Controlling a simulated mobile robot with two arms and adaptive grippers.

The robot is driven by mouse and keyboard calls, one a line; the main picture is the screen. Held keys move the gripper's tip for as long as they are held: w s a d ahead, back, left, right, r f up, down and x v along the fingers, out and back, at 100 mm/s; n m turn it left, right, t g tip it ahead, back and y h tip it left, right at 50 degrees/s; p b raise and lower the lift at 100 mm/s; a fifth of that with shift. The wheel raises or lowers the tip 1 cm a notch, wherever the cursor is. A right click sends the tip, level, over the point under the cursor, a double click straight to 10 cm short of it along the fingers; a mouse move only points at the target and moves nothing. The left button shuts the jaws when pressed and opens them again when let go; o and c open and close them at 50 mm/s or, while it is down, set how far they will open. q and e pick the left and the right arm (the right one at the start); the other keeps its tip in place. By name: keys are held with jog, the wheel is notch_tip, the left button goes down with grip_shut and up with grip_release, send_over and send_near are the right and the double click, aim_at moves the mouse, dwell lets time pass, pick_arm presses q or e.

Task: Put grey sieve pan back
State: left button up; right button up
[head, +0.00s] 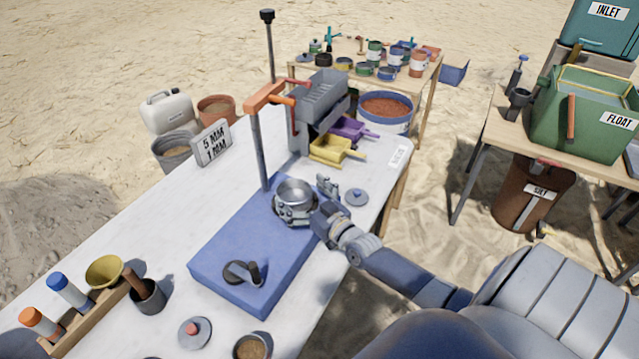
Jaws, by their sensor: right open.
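A round grey metal pan (294,193), which looks like the grey sieve pan, sits upright at the far end of a blue base (222,262) on the white table. My right gripper (318,200) is open close beside the pan's right side. I cannot tell whether it touches the pan. The pan's lower part is partly hidden by grey metal parts and the gripper. A grey lid with a knob (356,197) lies on the table just right of the gripper. My left gripper is not in view.
A post with an orange arm (264,100) rises behind the pan. A grey hopper (320,97) with a yellow tray (332,150) and a purple tray (352,131) stands beyond. A black handled part (241,273) lies on the base.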

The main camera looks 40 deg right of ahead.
jog(key=s, duration=1.1)
jog(key=shift+s+d+f, duration=0.1)
jog(key=shift+f, duration=0.05)
